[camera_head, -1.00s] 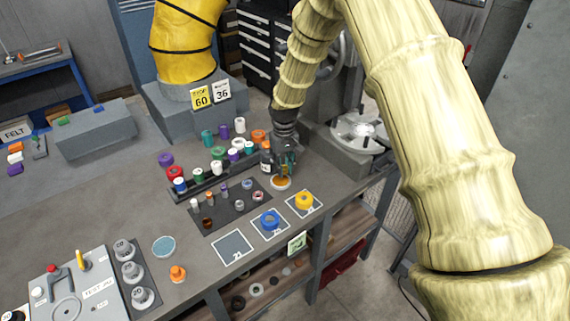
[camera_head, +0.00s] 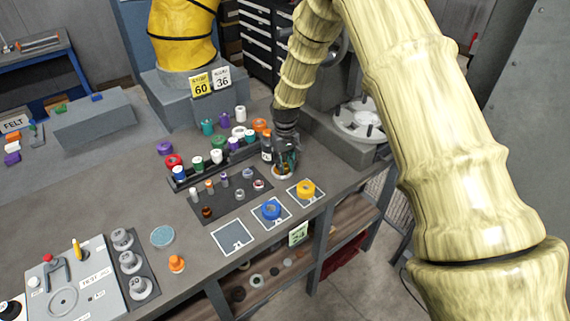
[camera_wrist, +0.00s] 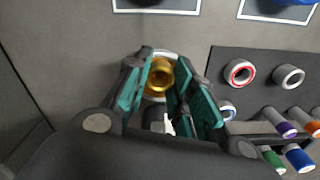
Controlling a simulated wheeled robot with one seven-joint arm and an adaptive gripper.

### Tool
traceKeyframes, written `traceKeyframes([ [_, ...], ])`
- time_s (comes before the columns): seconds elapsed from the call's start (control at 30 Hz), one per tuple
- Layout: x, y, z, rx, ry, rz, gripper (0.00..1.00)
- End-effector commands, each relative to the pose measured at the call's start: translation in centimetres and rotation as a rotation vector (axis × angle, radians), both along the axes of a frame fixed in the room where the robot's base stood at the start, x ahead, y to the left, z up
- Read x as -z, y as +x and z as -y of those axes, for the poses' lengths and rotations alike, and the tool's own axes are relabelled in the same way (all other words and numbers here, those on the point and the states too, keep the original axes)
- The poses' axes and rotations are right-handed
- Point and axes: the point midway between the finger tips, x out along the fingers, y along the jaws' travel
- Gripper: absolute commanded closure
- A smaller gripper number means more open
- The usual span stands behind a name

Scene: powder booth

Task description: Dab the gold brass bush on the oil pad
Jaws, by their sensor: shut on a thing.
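The bush is mostly hidden by the fingers in the head view.
A dark mat (camera_head: 222,210) with small parts lies left of my gripper, with a rack of coloured rolls (camera_head: 208,171) behind. Square pads with a blue ring (camera_head: 271,210) and a yellow ring (camera_head: 306,188) lie in front.

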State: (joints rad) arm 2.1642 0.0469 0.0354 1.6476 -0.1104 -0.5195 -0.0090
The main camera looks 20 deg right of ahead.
Motion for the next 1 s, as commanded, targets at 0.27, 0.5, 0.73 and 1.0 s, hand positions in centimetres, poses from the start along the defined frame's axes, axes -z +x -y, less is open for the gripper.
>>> traceKeyframes([
  [0.27,0.3,0.0,0.0,0.000,0.000,0.000,1.00],
  [0.5,0.6,0.0,0.0,0.000,0.000,0.000,1.00],
  [0.73,0.8,0.0,0.0,0.000,0.000,0.000,1.00],
  [1.0,1.2,0.0,0.0,0.000,0.000,0.000,1.00],
])
